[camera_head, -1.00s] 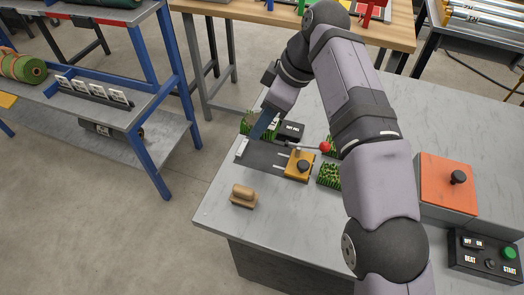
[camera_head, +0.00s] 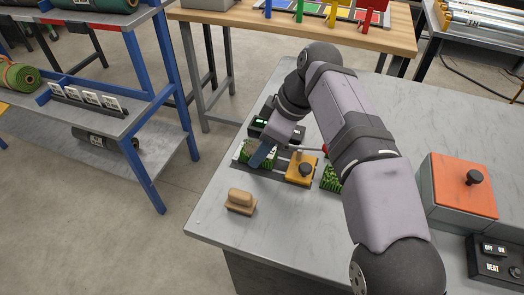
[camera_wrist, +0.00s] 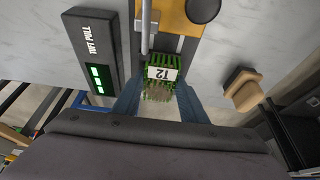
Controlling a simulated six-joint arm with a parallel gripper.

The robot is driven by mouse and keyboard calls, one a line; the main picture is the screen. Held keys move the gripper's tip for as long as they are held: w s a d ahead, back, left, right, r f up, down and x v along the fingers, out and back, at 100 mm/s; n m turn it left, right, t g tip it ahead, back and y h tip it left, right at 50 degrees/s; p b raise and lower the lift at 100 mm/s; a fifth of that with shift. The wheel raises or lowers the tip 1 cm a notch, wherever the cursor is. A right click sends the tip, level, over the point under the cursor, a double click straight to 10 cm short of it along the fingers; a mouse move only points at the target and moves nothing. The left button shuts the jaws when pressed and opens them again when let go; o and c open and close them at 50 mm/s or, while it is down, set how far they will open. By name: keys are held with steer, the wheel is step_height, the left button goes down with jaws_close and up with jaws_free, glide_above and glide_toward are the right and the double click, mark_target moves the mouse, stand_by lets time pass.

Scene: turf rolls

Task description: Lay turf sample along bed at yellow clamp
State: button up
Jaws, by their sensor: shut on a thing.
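My gripper (camera_head: 262,158) is shut on a turf sample, a green tufted block with a white label numbered 12. The turf sample (camera_wrist: 162,74) sits between the blue fingers of my gripper (camera_wrist: 158,100) in the wrist view. In the head view the fingers partly hide the sample (camera_head: 241,153). It is over the left end of the dark bed (camera_head: 270,177); I cannot tell whether it touches. The yellow clamp (camera_head: 301,168), with a black knob, stands to the right on the bed. The clamp (camera_wrist: 180,14) is beyond the sample in the wrist view.
A black tuft pull box (camera_wrist: 95,52) with lit green digits stands beside the bed. A wooden block (camera_head: 241,201) lies near the table's left edge. A rod with a red ball runs by the clamp. Another turf piece (camera_head: 330,179) lies right of it.

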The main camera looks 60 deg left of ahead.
steer(key=shift+f, duration=0.15)
steer(key=o, duration=1.2)
steer(key=p+v, duration=0.5)
steer(key=v, duration=0.7)
steer(key=shift+r, duration=0.2)
